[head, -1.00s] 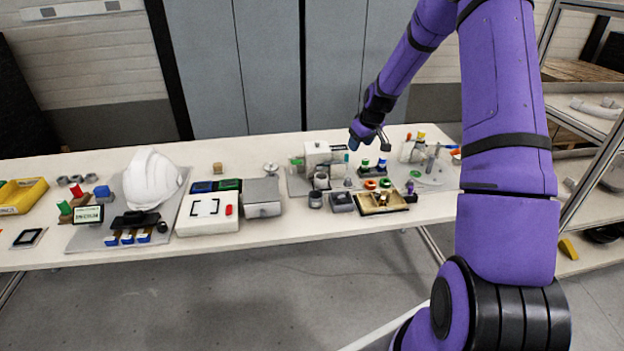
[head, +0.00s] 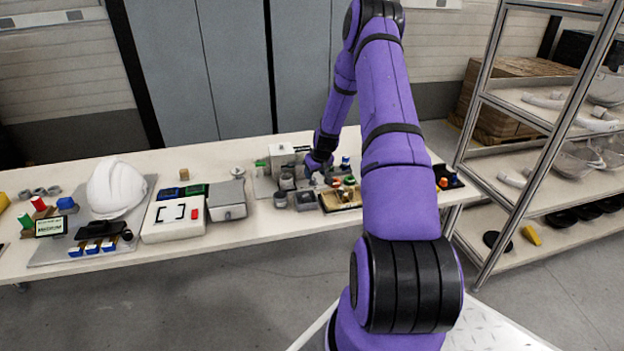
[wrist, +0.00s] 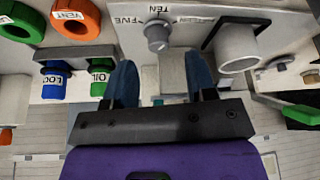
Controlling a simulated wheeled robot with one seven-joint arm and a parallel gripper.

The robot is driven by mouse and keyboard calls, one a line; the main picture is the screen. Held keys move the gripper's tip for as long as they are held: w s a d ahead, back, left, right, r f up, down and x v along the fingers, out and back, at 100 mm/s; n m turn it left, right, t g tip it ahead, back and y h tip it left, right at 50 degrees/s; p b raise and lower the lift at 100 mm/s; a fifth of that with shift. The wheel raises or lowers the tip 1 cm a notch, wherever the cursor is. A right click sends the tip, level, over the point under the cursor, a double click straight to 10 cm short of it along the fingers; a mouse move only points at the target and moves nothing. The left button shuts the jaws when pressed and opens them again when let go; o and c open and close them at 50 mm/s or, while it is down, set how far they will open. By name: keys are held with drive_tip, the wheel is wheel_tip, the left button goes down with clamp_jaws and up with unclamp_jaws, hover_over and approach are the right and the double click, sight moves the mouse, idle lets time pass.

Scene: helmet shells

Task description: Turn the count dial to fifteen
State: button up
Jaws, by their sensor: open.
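The count dial (wrist: 158,35) is a small grey knob on a pale panel in the wrist view. FIVE is printed to its left and TEN above it; a label to its right is faint. I cannot tell exactly which mark its pointer faces. My gripper (wrist: 162,78) is open and empty, its two blue fingers apart just below the dial in the picture, not around it. In the head view my gripper (head: 318,164) is low over the right part of the table, and the dial cannot be made out.
In the wrist view, orange VENT (wrist: 76,18) and green rings, and blue (wrist: 53,82) and green (wrist: 102,76) capped pieces sit left; a white cylinder (wrist: 238,48) stands right. In the head view, a white helmet (head: 115,188) is left and a shelf rack (head: 540,130) right.

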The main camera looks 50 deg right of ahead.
sight(313, 178)
drive_tip(key=shift+x, duration=2.15)
drive_tip(key=shift+d, duration=0.1)
drive_tip(key=c, duration=0.9)
